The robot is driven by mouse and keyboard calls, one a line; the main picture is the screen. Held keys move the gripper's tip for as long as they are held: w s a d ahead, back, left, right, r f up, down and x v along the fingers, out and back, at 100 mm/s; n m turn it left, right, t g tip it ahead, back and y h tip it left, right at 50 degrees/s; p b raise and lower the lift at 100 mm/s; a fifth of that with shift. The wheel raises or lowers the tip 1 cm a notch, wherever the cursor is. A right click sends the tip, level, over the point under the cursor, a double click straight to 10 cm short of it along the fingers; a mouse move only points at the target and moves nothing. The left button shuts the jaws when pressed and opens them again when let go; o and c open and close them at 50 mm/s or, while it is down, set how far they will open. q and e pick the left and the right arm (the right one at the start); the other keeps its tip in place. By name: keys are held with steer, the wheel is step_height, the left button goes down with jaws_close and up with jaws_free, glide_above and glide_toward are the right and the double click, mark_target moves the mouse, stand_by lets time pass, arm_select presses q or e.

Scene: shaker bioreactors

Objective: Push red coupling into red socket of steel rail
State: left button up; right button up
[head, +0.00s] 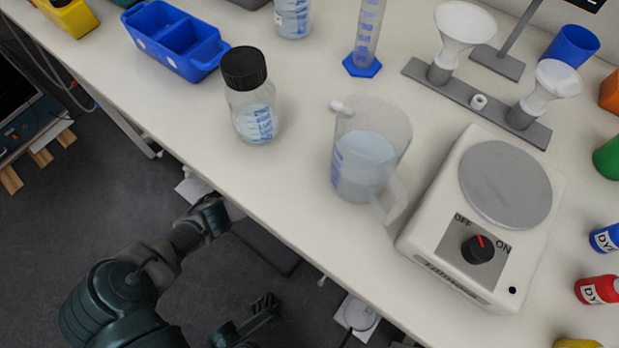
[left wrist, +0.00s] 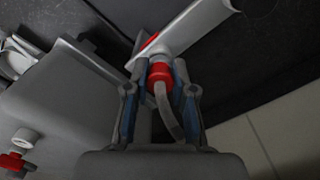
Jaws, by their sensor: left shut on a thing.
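In the left wrist view my left gripper (left wrist: 161,88) is shut on the red coupling (left wrist: 160,72). A grey hose (left wrist: 166,112) runs back from the coupling between the fingers. The coupling is right at the side of the pale steel rail (left wrist: 185,30); I cannot tell whether it is seated. A red patch (left wrist: 149,42) shows on the rail's far edge. The red socket's mouth is hidden. In the head view my left arm reaches down beside the bench edge, and its fingers are hidden. A dark gripper-like part (head: 258,315), seemingly my right gripper, shows at the bottom; its opening is unclear.
The white bench (head: 290,180) overhangs the left arm. It carries a jug (head: 366,155), a black-capped bottle (head: 249,100) and a stirrer hotplate (head: 480,220). In the left wrist view a grey housing (left wrist: 75,100) stands at left, with a red fitting (left wrist: 12,162) near it.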

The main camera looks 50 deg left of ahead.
arm_select(q)
steer(key=shift+f, duration=0.4)
steer(key=o, duration=1)
